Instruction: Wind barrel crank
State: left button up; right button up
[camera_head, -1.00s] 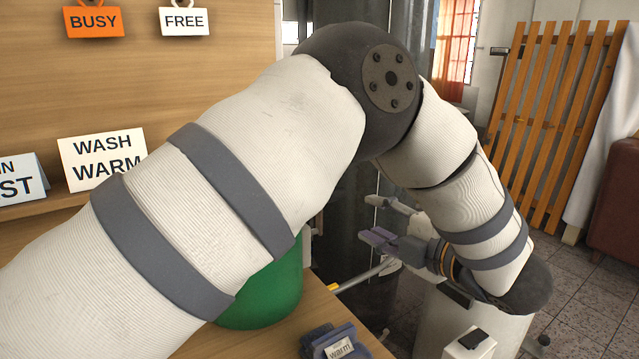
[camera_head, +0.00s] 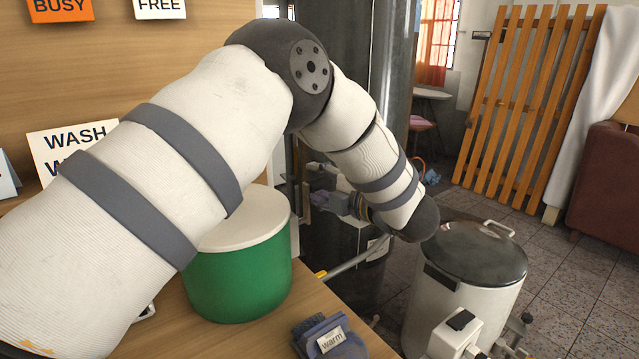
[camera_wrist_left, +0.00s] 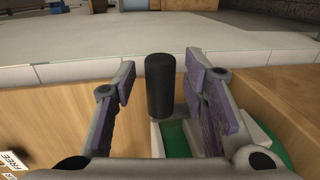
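My left gripper (camera_head: 316,200) is in the middle of the head view, beside a tall dark cylinder (camera_head: 350,80). In the left wrist view, my left gripper (camera_wrist_left: 162,88) is open, with its purple-padded fingers wide apart. A black upright handle (camera_wrist_left: 160,88), which looks like the crank's grip, stands between the fingers in that view, with gaps on both sides. I cannot tell how deep it sits between the fingertips. In the head view I cannot make out the handle clearly, and my arm hides part of the area. My right gripper is not in view.
A white drum (camera_head: 455,300) with a glossy lid stands at right. Wooden slats (camera_head: 530,110) lean behind it, with tiled floor between.

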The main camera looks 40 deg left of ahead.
pick_arm(q)
grip_shut()
jog(key=shift+a+r+h+p, duration=0.2)
jog(key=shift+h+p, duration=0.1)
jog(key=shift+h, duration=0.1)
jog(key=shift+w+a+r+h+p, duration=0.1)
jog(key=shift+a+h+p, duration=0.3)
jog(key=shift+h, duration=0.2)
jog(key=shift+w+a+f+g+h+p, duration=0.15)
jog(key=shift+a+f+g+h, duration=0.2)
jog(key=shift+h, duration=0.45)
jog(key=shift+w+a+f+g+h+p, duration=0.15)
jog(key=shift+a+f+g+h, duration=0.15)
jog(key=shift+a+h, duration=0.35)
jog(key=shift+w+a+f+g+h+p, duration=0.15)
jog(key=shift+a+f+g+h, duration=0.15)
jog(key=shift+h, duration=0.65)
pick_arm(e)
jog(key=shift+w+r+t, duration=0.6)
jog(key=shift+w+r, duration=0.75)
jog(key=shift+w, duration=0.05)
